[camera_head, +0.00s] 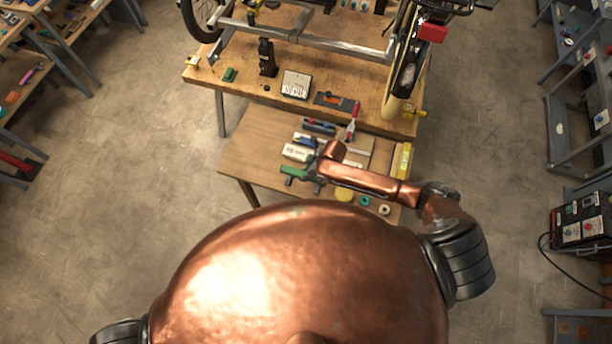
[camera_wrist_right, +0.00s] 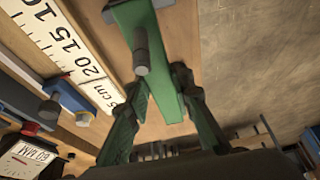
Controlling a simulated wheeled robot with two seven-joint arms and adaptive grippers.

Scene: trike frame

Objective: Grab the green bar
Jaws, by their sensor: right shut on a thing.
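The green bar (camera_head: 293,172) is at the left end of my right arm in the head view, over the small wooden table. In the right wrist view the green bar (camera_wrist_right: 155,45) runs down from the top edge, with grey pegs on it. My right gripper (camera_head: 315,177) is shut on the bar. In the right wrist view its fingers (camera_wrist_right: 162,100) stand on both sides of the bar's lower end. I cannot tell whether the bar touches the table. My left gripper is not in view.
The small table (camera_head: 240,160) also holds a white box (camera_head: 297,152), a yellow level (camera_head: 402,160) and several small parts. A higher workbench (camera_head: 225,95) behind it carries the trike frame (camera_head: 290,33). The wrist view shows a ruler (camera_wrist_right: 75,50).

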